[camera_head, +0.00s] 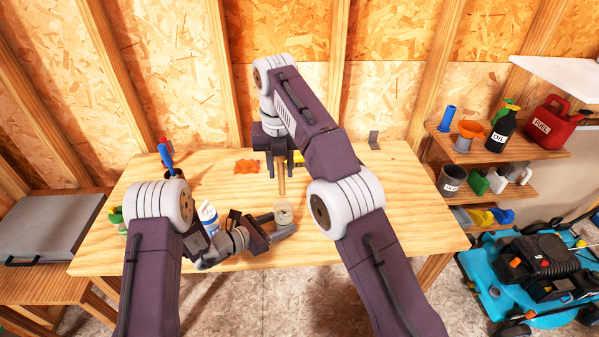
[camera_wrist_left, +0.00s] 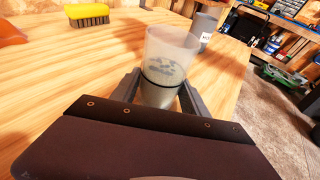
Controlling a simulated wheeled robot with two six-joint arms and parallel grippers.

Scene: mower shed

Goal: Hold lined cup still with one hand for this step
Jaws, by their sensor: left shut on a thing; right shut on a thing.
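The lined cup (camera_head: 283,211) stands near the front of the wooden workbench, right of my left gripper (camera_head: 278,224). In the left wrist view the cup (camera_wrist_left: 170,55) is translucent, with a dark line around it and greyish contents with dark marks. My left gripper (camera_wrist_left: 160,93) is shut on its lower part, one finger on each side, and the cup looks upright. My right gripper (camera_head: 281,163) is shut on a wooden stick (camera_head: 282,184) that points down, behind the cup and apart from it in the head view. The stick's upper end is hidden between the fingers.
An orange cloth (camera_head: 247,166) and a yellow brush (camera_wrist_left: 86,15) lie further back on the bench (camera_head: 400,215). A white and blue bottle (camera_head: 208,214) stands beside my left arm. Shelves with an oil bottle (camera_head: 502,130) and a red fuel can (camera_head: 549,124) are at right.

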